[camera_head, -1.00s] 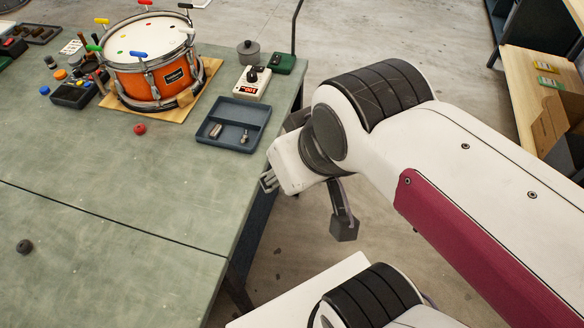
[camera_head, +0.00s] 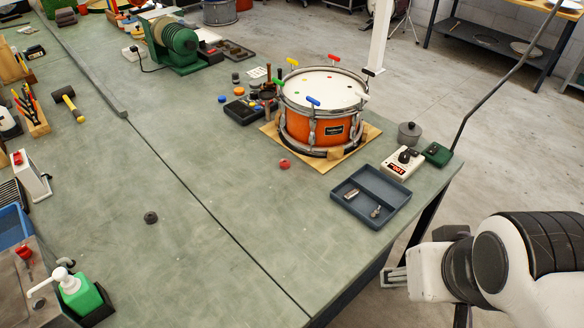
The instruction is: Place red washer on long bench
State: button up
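A small round red piece (camera_head: 284,164), which looks like the red washer, lies on the green-topped long bench (camera_head: 225,205), left of the drum's wooden base; a hole cannot be made out at this size. My gripper (camera_head: 393,277) is at the lower right, off the bench's right edge. It is well apart from the red piece. Only a small part of its metal end shows, so its opening is unclear and anything between its fingers is hidden.
An orange drum (camera_head: 306,128) with coloured keys stands on a wooden board. A grey two-part tray (camera_head: 402,192), a scale (camera_head: 399,166) and a dark round piece (camera_head: 151,217) are nearby. The bench middle is clear around its long seam.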

aim_at(285, 164)
jog(key=w+a+f+n+y, duration=0.1)
jog(key=w+a+f, duration=0.4)
jog(key=w, duration=0.5)
jog(key=w+a+f+n+g+y, duration=0.1)
jog(key=w+a+f+y, duration=0.2)
jog(key=w+a+f, duration=0.3)
jog(key=w+a+f+n+g+y, duration=0.1)
jog(key=w+a+f, duration=0.5)
jog(key=w, duration=1)
jog(key=shift+f+y, duration=0.5)
jog(key=w, duration=0.2)
jog(key=w+a+f+n, duration=0.1)
jog(key=w, duration=0.2)
jog(key=w+f+n+t, duration=0.1)
jog(key=w, duration=0.1)
jog(key=shift+w+a+y, duration=0.15)
jog(key=shift+w+y, duration=0.15)
jog(key=w+r, duration=0.1)
jog(key=w+r+n+t, duration=0.1)
jog(key=w, duration=0.1)
jog(key=w+r+n+t, duration=0.1)
jog(key=w, duration=0.1)
jog(key=shift+w, duration=0.15)
jog(key=shift+w+d+n, duration=0.2)
jog(key=shift+d+n, duration=0.05)
jog(key=shift+n, duration=0.75)
jog(key=shift+x, duration=1.25)
